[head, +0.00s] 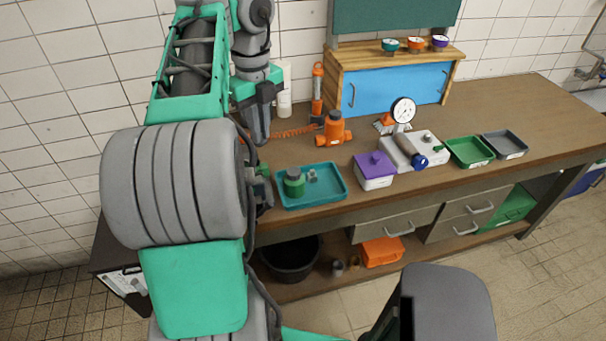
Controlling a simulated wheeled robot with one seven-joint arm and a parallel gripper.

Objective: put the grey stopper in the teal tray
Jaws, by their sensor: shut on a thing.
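My gripper (258,108) is at the upper left of the head view, pointing down above the left part of the bench. It is shut on a grey tapered piece (258,127), which looks like the grey stopper; its lower end is small and hard to make out. The teal tray (336,197) lies on the bench near the front edge, to the right of and below my gripper in the picture. A green jar (294,184) and a small grey-green piece (312,176) are in the tray.
An orange valve body (334,130) stands behind the tray. A purple-lidded box (374,170), a gauge unit (403,112), a green tray (470,151) and a grey tray (505,145) stand to the right. A blue-doored cabinet (395,88) is at the back.

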